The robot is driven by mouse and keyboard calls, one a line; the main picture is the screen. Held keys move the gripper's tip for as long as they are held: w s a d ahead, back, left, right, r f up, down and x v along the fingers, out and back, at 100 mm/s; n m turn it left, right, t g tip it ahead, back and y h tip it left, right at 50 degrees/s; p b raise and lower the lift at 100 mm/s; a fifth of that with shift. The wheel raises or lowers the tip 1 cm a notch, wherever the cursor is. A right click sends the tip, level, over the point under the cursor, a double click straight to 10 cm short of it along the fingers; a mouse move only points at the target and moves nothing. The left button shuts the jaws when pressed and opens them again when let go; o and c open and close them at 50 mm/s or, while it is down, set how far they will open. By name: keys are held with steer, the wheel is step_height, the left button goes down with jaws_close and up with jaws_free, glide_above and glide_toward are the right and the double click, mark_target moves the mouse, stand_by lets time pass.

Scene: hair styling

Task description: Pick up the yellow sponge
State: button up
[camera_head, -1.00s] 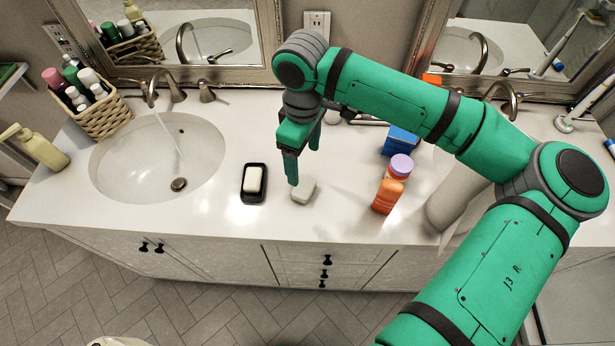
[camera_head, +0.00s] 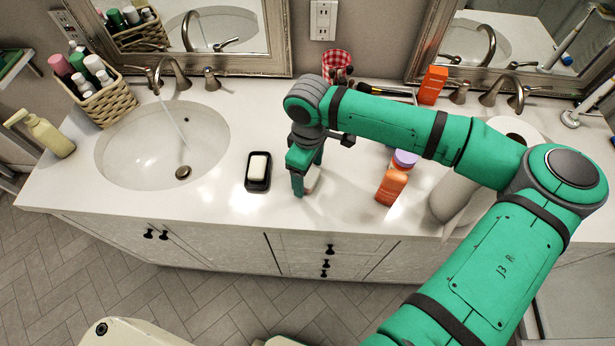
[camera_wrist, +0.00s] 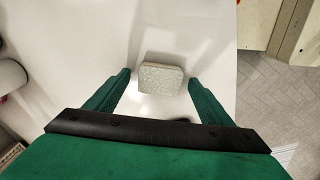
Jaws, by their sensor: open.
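A small pale block with rounded corners lies on the white counter, seen whole in the wrist view (camera_wrist: 161,78). It looks greyish white rather than clearly yellow, with a speckled, sponge-like top. In the head view the sponge (camera_head: 311,182) is partly hidden behind a finger. My gripper (camera_head: 305,178) points down at it. In the wrist view my gripper (camera_wrist: 158,84) is open, with one green finger on each side of the sponge and a gap on both sides. I cannot tell how high the fingertips are above the counter.
A black dish with white soap (camera_head: 258,167) sits just left of my gripper. A red cup (camera_head: 337,66) stands behind. The sink (camera_head: 125,150) is at left.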

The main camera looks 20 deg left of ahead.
mark_target(308, 176)
steer(key=shift+c, duration=0.3)
steer(key=c, duration=1.1)
steer(key=shift+c, duration=0.3)
steer(key=shift+r, duration=0.5)
step_height(308, 176, up, 2)
steer(key=shift+r, duration=0.2)
steer(key=s+r, duration=0.9)
steer(key=s, duration=0.5)
steer(key=shift+a+r, duration=0.3)
